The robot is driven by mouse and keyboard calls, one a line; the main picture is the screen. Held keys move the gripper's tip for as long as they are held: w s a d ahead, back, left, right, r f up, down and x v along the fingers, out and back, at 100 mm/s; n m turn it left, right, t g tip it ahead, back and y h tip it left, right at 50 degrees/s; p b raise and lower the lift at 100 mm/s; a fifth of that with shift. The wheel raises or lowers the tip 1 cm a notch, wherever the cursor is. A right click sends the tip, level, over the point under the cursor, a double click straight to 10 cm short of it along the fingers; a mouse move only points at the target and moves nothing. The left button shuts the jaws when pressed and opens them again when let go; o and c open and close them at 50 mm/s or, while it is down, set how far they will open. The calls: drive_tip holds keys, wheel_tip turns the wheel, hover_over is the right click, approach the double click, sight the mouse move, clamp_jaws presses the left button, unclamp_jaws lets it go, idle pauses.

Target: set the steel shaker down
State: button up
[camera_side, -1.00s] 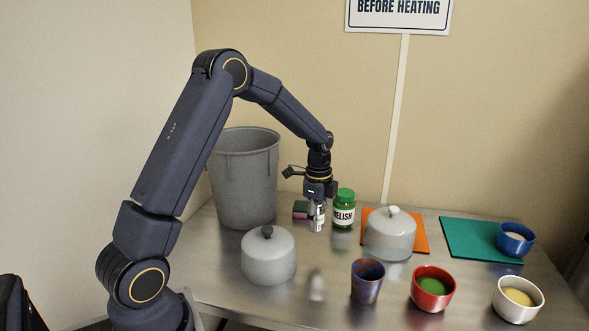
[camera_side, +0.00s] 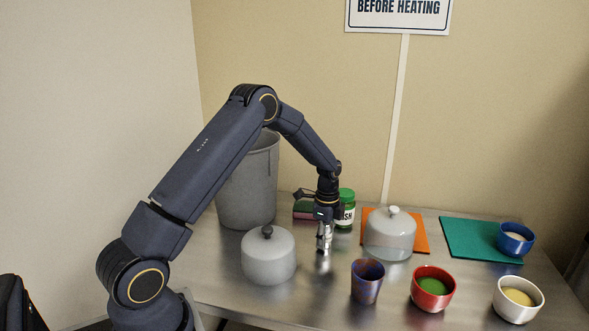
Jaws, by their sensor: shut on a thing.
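My gripper (camera_side: 324,237) points straight down over the middle of the steel table (camera_side: 215,290). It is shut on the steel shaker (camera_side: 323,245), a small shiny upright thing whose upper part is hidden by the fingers. The shaker's lower end is close to the table, with its reflection just below it. I cannot tell whether it touches the surface. It is between the grey lidded pot (camera_side: 268,262) on the left and the clear dome (camera_side: 390,240) on the right.
The green-lidded relish jar (camera_side: 346,214) stands just behind my gripper, partly hidden. A speckled cup (camera_side: 367,284), a red bowl (camera_side: 433,293) and a white bowl (camera_side: 517,302) stand in front and right. A grey bin (camera_side: 245,195) stands behind. Bare table lies around the shaker.

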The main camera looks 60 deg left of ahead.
drive_tip(key=o, duration=1.2)
drive_tip(key=shift+r, duration=0.35)
wheel_tip(320, 180, up, 12)
drive_tip(key=shift+d+f, duration=0.1)
drive_tip(key=s+d+r+n+t, duration=0.4)
drive_tip(key=s+d+r+n, duration=0.55)
drive_tip(key=s+r, duration=0.65)
drive_tip(key=s+d+f+n, duration=0.1)
drive_tip(key=s, duration=0.2)
drive_tip(key=s+d+f+n+t, duration=0.1)
drive_tip(key=s+d, duration=0.1)
drive_tip(key=s, duration=0.2)
drive_tip(key=s+d+f+n, duration=0.1)
drive_tip(key=s, duration=0.2)
drive_tip(key=shift+s+d+t, duration=0.15)
drive_tip(key=shift+d+t, duration=0.05)
drive_tip(key=shift+t, duration=0.1)
